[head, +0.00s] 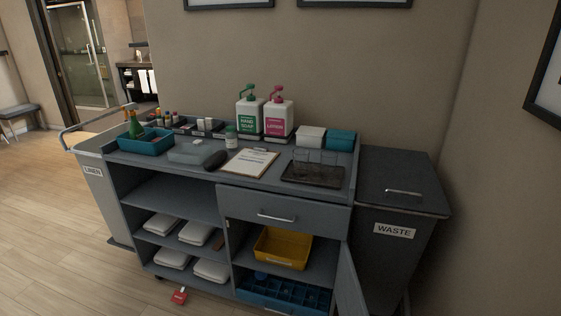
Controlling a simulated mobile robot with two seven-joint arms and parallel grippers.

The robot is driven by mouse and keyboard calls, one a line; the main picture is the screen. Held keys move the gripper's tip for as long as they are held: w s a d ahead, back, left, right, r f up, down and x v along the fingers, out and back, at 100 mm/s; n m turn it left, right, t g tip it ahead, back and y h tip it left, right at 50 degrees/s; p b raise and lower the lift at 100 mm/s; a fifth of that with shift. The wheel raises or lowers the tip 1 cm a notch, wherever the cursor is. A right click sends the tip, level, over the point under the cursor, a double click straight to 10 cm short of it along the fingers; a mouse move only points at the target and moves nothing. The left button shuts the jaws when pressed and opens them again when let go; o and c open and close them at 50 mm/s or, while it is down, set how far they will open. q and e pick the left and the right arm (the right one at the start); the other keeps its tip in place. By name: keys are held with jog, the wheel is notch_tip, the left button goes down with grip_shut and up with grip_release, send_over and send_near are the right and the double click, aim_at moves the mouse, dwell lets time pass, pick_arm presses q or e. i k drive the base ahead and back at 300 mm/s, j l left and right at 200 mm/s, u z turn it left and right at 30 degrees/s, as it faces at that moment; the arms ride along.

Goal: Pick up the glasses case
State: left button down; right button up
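A dark, rounded, elongated object that looks like the glasses case (215,160) lies on top of the grey housekeeping cart (165,176), near its front edge. It sits between a pale grey-blue container (188,154) on its left and a clipboard with paper (249,163) on its right. Its top and front side show, and nothing covers it. Neither of my grippers is in view.
A teal caddy (146,144), a small white bottle (231,137), soap (250,115) and lotion (279,119) pump bottles, and a dark tray with glasses (314,174) crowd the top. The cart's lower door (350,283) stands open. A red tag (179,296) is on the floor.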

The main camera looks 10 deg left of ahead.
aim_at(219, 157)
jog(key=i+j+z, duration=0.25)
jog(key=j, duration=1.05)
jog(key=j+z, duration=0.2)
jog(key=j, duration=1.1)
jog(key=j+z, duration=0.1)
jog(key=j, duration=0.35)
jog(key=k+j+z, duration=0.1)
jog(key=j, duration=0.35)
jog(key=k+j+z, duration=0.1)
jog(key=j, duration=0.3)
jog(key=j+z, duration=0.1)
jog(key=j, duration=0.35)
jog(key=k+j+z, duration=0.1)
jog(key=j, duration=0.35)
jog(key=k+j+z, duration=0.1)
jog(key=j, duration=0.3)
jog(key=k+j, duration=0.1)
jog(key=j, duration=0.25)
jog(key=k+j+z, duration=0.1)
jog(key=j, duration=0.25)
jog(key=k+j, duration=0.2)
jog(key=j, duration=0.15)
